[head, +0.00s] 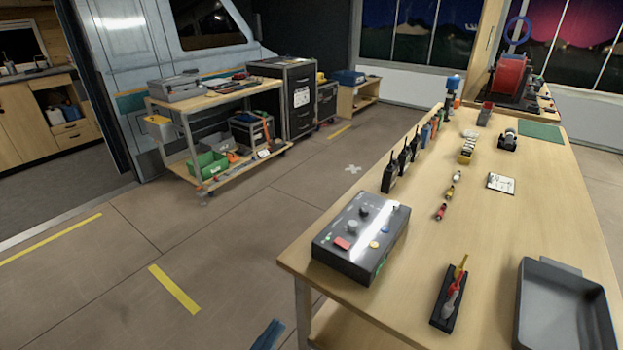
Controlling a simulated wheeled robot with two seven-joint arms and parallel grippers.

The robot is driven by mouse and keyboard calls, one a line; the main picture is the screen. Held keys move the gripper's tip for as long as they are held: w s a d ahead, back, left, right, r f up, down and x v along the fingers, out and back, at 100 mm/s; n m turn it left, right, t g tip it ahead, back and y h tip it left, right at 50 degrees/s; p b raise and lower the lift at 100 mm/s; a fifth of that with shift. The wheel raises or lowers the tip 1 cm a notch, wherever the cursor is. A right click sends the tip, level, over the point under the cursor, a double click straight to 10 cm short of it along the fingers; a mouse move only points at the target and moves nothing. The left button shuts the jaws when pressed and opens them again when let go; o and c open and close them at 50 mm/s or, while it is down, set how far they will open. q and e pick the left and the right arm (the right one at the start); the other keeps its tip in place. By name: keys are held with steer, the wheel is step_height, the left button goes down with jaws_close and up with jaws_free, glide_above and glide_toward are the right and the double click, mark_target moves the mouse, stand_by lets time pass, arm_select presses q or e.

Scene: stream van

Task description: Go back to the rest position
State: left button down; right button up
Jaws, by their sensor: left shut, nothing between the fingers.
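Only a small blue tip of my left gripper (268,335) shows, at the bottom edge of the head view, left of the workbench's near leg. It is low over the floor side, apart from the bench, shut and with nothing seen in it. The rest of my left arm is out of view. My right gripper and arm are not in view.
The wooden workbench (400,305) fills the right side. It bears a grey control box (362,238), black radios (390,174), a small tool holder (449,300) and a grey tray (565,310). A tool cart (215,100) stands back left. The floor (240,235) between is clear.

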arm_select(q)
steer(key=s+a+f+n+g+y, duration=0.1)
steer(key=s+a+f+g+y, duration=0.15)
steer(key=f, duration=0.55)
steer(key=s+a+f+n+g+y+p, duration=0.1)
steer(key=a+f+g+y, duration=0.2)
steer(key=f, duration=0.6)
steer(key=s+a+f+n+g+y, duration=0.1)
steer(key=a+f+n+y, duration=0.2)
steer(key=f, duration=0.5)
steer(key=s+a+f+g+y, duration=0.1)
steer(key=s+f+g, duration=0.2)
steer(key=s, duration=0.5)
steer(key=s+a+f+g+y+p, duration=0.1)
steer(key=s+f+g+y, duration=0.1)
steer(key=s+f, duration=0.3)
steer(key=s+a+f+g+y, duration=0.1)
steer(key=s+f+g, duration=0.4)
steer(key=s, duration=0.5)
steer(key=shift+s+a+m, duration=0.3)
steer(key=shift+a, duration=0.2)
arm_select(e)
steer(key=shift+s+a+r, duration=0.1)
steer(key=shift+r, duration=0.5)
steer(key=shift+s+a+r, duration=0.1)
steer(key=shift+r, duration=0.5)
arm_select(q)
steer(key=shift+w, duration=0.1)
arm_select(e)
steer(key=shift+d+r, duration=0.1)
